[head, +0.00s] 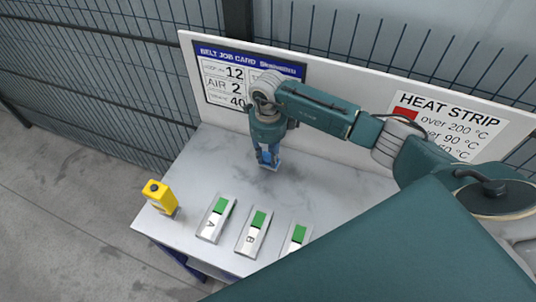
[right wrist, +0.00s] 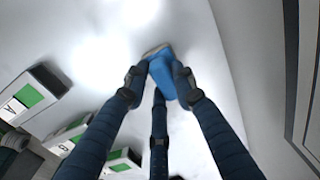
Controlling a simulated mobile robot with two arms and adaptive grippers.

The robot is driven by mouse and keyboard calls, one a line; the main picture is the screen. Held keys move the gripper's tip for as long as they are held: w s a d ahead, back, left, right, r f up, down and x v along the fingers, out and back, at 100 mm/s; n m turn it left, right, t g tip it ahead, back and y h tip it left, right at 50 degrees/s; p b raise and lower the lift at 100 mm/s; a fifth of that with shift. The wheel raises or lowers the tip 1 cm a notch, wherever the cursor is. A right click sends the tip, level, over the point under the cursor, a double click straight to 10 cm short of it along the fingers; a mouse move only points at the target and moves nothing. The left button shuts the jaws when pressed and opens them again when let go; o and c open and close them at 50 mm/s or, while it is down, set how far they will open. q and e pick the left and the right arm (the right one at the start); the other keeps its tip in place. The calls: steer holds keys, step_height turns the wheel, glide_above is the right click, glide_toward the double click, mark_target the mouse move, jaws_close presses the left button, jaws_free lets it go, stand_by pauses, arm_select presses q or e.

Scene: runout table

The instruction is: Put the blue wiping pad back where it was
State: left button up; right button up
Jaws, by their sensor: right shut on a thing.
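The blue wiping pad (right wrist: 162,75) is between the fingers of my right gripper (right wrist: 160,83) in the right wrist view. In the head view the right gripper (head: 268,157) points down near the back middle of the light grey table (head: 325,190), in front of the job card. The pad shows there as a small blue patch (head: 270,164) at the fingertips, partly hidden by them. The gripper is shut on the pad. I cannot tell whether the pad touches the tabletop. My left gripper is not in view.
Several metal blocks with green tops stand along the front, one marked A (head: 216,219) and one marked B (head: 253,234). A white back panel (head: 345,105) carries a job card (head: 225,85) and heat strip sign (head: 445,125).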

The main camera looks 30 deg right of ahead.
mark_target(268, 156)
steer(key=shift+f, duration=0.1)
steer(key=o, duration=1.1)
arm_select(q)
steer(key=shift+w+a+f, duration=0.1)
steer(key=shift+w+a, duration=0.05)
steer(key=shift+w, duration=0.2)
arm_select(e)
steer(key=shift+r, duration=0.45)
arm_select(q)
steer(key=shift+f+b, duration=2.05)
steer(key=shift+b, duration=0.15)
arm_select(e)
step_height(268, 156, up, 11)
steer(key=shift+r, duration=0.2)
